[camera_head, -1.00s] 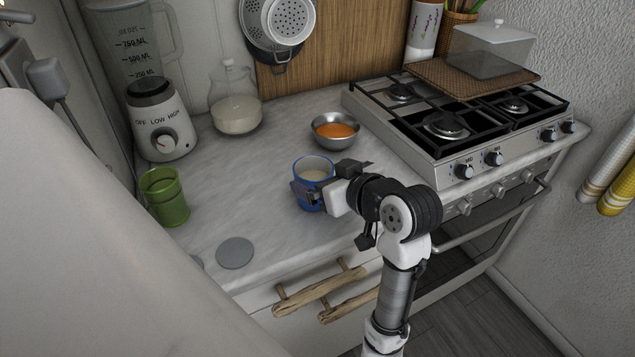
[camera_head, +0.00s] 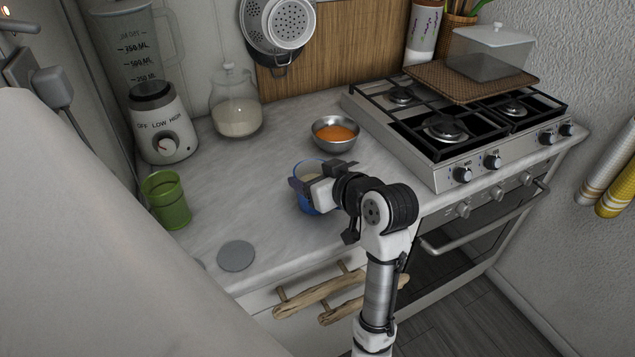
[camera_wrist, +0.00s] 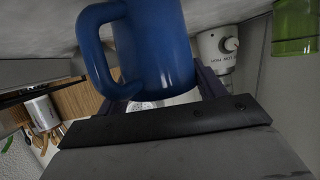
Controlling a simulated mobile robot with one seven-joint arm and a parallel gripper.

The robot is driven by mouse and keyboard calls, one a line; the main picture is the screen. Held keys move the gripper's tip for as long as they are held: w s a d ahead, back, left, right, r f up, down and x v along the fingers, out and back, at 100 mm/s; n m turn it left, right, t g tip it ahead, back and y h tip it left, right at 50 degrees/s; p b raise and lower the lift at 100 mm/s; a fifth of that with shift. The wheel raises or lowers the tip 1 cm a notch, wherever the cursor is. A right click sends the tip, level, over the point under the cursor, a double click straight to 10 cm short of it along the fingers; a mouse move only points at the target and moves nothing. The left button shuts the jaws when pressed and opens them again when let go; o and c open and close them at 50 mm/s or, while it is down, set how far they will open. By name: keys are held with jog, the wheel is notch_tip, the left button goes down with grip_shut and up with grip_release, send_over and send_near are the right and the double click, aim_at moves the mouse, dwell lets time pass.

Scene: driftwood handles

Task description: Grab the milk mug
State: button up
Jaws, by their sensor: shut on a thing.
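The milk mug (camera_head: 306,203) is blue with pale milk inside. It is upright at the middle of the counter, partly hidden behind my gripper (camera_head: 313,187). In the wrist view the blue mug (camera_wrist: 160,45) fills the top middle, with its handle at the left. My gripper is shut on the mug, with a dark finger on each side of its body in the wrist view. I cannot tell whether the mug's base touches the counter.
A steel bowl of orange food (camera_head: 335,134) stands behind the mug. A green cup (camera_head: 166,200) and a grey disc (camera_head: 236,256) are to the left. A blender (camera_head: 160,125) and glass jar (camera_head: 236,110) stand at the back. The stove (camera_head: 450,130) is right.

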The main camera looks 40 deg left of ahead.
jog(key=shift+r, duration=0.25)
